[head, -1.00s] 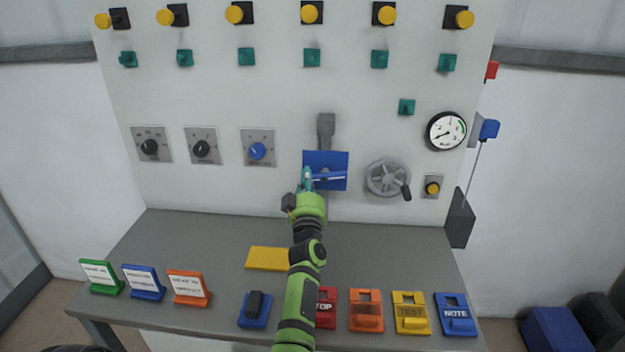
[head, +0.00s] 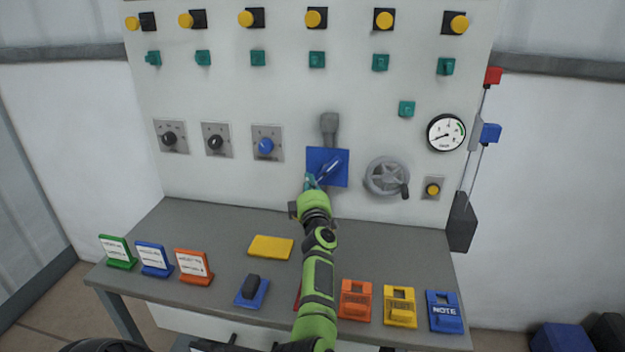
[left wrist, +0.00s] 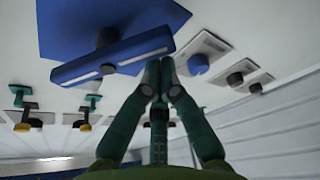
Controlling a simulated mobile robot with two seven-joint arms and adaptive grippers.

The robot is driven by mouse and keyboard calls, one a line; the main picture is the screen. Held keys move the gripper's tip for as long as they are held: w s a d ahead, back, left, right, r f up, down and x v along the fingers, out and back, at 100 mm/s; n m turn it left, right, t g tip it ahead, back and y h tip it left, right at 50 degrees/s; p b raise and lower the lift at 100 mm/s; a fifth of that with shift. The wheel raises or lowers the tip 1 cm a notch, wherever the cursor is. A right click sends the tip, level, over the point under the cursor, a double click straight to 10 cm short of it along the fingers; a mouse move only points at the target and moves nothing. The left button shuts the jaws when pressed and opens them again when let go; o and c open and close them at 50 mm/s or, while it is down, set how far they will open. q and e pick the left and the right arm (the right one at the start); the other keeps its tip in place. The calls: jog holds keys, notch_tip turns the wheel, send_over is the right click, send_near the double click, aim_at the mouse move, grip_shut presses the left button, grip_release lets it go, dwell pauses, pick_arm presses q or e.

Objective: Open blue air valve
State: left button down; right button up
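The blue air valve is a blue square plate (head: 342,177) on the grey panel, below a grey pipe fitting. Its blue lever (head: 331,166) slants from lower left to upper right. In the left wrist view the lever (left wrist: 120,56) crosses in front of the blue plate (left wrist: 70,20). My left gripper (head: 309,180) is at the lever's lower left end. In the left wrist view its fingertips (left wrist: 160,66) are together beside the lever's end, close to or touching it, with nothing seen between them. My right gripper is out of view.
A grey handwheel (head: 386,177) is right of the valve, with a pressure gauge (head: 445,133) above it. A blue knob (head: 265,146) is to the left. The table (head: 215,232) below holds signs, a yellow plate (head: 271,247) and several coloured tags.

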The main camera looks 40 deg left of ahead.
pick_arm(q)
jog(key=n, duration=0.1)
jog(key=f+n+g+p, duration=0.1)
jog(key=n, duration=0.1)
jog(key=w+d+n+h+p, duration=0.1)
jog(key=shift+f+n, duration=0.35)
jog(key=shift+n, duration=0.05)
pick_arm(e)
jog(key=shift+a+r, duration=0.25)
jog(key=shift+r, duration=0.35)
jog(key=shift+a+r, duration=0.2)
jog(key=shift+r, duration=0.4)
pick_arm(q)
jog(key=shift+d+f, duration=0.1)
jog(key=shift+d, duration=0.05)
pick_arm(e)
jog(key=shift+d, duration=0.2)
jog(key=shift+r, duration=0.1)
